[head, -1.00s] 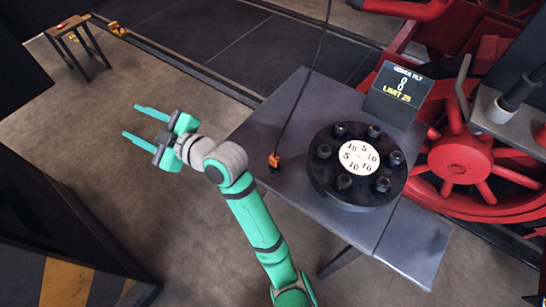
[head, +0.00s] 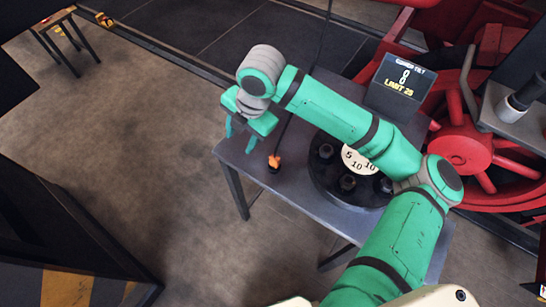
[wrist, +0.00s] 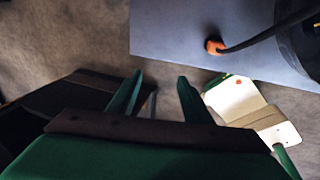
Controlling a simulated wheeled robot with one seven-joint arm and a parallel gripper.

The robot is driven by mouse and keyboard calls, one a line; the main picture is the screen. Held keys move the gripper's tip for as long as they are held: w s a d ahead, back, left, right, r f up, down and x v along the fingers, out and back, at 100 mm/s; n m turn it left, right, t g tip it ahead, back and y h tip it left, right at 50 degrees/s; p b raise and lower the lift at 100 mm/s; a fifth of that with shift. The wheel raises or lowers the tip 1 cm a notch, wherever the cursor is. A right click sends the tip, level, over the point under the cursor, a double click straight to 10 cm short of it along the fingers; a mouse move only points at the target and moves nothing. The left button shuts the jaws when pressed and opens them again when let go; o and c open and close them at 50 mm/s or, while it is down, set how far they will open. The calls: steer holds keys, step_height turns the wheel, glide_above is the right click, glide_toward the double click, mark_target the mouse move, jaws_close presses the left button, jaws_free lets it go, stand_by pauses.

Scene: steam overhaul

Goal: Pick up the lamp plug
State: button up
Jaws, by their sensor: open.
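The lamp plug (head: 273,161) is a small orange piece with a dark end, on the grey table (head: 292,187) left of the black bolted disc. A black cable runs up from it, partly hidden behind my arm. In the wrist view the plug (wrist: 214,47) shows as an orange end on the cable. My gripper (head: 240,138) points down at the table's left edge, left of the plug and apart from it. It is open and empty; both fingers (wrist: 160,77) show in the wrist view, with the plug beyond and to their right.
The black bolted disc (head: 322,176) with a white numbered dial (head: 358,158) is partly covered by my arm. A display box (head: 401,82) stands at the table's back. Red wheels (head: 462,152) are to the right. A small stool (head: 66,38) stands far left.

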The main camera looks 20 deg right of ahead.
mark_target(275, 157)
steer(key=s+d+h, duration=0.1)
steer(key=d, duration=0.1)
steer(key=s+d+g, duration=0.1)
steer(key=d, duration=0.2)
steer(key=s+d+g+h, duration=0.1)
steer(key=d, duration=0.2)
steer(key=shift+s+d+h, duration=0.1)
steer(key=shift+d+h, duration=0.1)
steer(key=shift+h, duration=0.1)
steer(key=shift+d+f, duration=0.1)
steer(key=shift+f, duration=5.25)
steer(key=shift+c, duration=0.6)
jaws_close()
